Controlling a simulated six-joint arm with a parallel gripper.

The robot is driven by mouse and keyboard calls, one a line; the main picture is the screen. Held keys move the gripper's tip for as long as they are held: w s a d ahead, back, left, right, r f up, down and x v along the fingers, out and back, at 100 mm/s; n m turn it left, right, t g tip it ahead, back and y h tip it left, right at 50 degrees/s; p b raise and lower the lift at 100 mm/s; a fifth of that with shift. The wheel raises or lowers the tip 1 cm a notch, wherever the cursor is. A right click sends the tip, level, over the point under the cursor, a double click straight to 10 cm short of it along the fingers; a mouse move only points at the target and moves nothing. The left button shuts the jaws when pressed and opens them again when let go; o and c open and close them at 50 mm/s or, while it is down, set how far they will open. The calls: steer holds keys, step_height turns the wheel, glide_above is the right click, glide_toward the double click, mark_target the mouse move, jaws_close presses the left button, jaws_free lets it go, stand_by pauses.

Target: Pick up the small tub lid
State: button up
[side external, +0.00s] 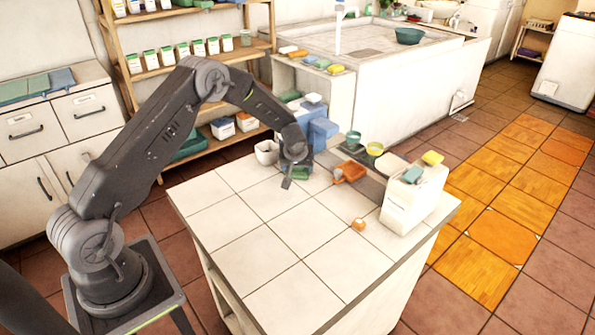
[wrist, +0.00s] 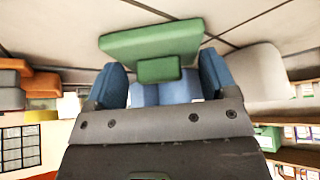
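The small tub lid (wrist: 150,42) is a green slab with a small green block handle on it. In the side view, the lid (side external: 302,173) lies on the white tiled counter, partly hidden by my gripper (side external: 291,180). In the wrist view, my gripper (wrist: 160,82) is open, with its two blue fingertips apart, one to either side of the handle. A gap shows between each fingertip and the handle, and nothing is held.
A pale tub (side external: 266,153) stands just left of my gripper, blue boxes (side external: 321,131) behind it. An orange scoop-like tray (side external: 349,171) and a white container (side external: 411,200) are to the right. A small orange object (side external: 359,224) lies nearer. The counter's front left (side external: 240,225) is clear.

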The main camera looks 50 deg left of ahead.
steer(key=c, duration=0.4)
steer(key=shift+o, duration=0.2)
steer(key=shift+r, duration=0.1)
steer(key=shift+r, duration=0.65)
step_height(320, 180, up, 3)
steer(key=s+a+r+m, duration=0.1)
steer(key=s+a+r, duration=0.1)
steer(key=a, duration=0.1)
steer(key=s+a+r+m+h, duration=0.1)
steer(key=s+a+r, duration=0.1)
steer(key=a, duration=0.1)
steer(key=s+a+r+m+t, duration=0.1)
steer(key=s+a+r+m, duration=0.1)
steer(key=a, duration=0.1)
steer(key=shift+s+r+h, duration=0.35)
steer(key=shift+h, duration=0.05)
steer(key=shift+w+a+f+m+t+h, duration=0.15)
steer(key=shift+w+a+f+m+h, duration=0.3)
steer(key=shift+f+m, duration=0.35)
steer(key=shift+w+a+f+m+t+h, duration=0.1)
steer(key=shift+w+a+f+m+h, duration=0.1)
steer(key=shift+w+f+m+h, duration=0.45)
steer(key=shift+w+a+f+m+t+h, duration=0.15)
steer(key=shift+w+a+f+m, duration=0.2)
steer(key=shift+f+m, duration=0.6)
